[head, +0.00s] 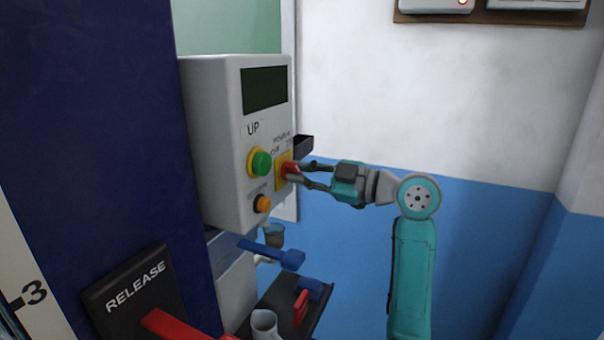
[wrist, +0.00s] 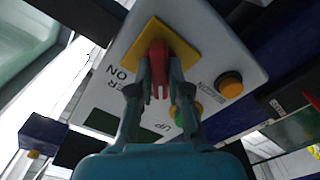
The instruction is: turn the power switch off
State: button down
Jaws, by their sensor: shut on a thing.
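The power switch is a red handle (head: 288,170) on a yellow plate (head: 281,183), at the right edge of a white control box (head: 222,140). In the wrist view the red handle (wrist: 159,68) stands out from the yellow plate (wrist: 142,47), beside printed letters that include "ON". My gripper (head: 303,174) reaches the box from the right. In the wrist view my gripper (wrist: 158,88) has its two fingers closed around the red handle. The fingers hide part of the handle and of the lettering.
The box also has a green button (head: 261,163), an orange button (head: 263,204) and a dark screen (head: 264,88). A blue lever (head: 275,253) and a tray (head: 322,300) with small items lie below. A black RELEASE panel (head: 135,295) with a red lever stands at lower left.

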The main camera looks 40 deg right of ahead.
dwell(0.3)
jog(key=c, duration=1.1)
grip_release()
jog(key=v, duration=1.2)
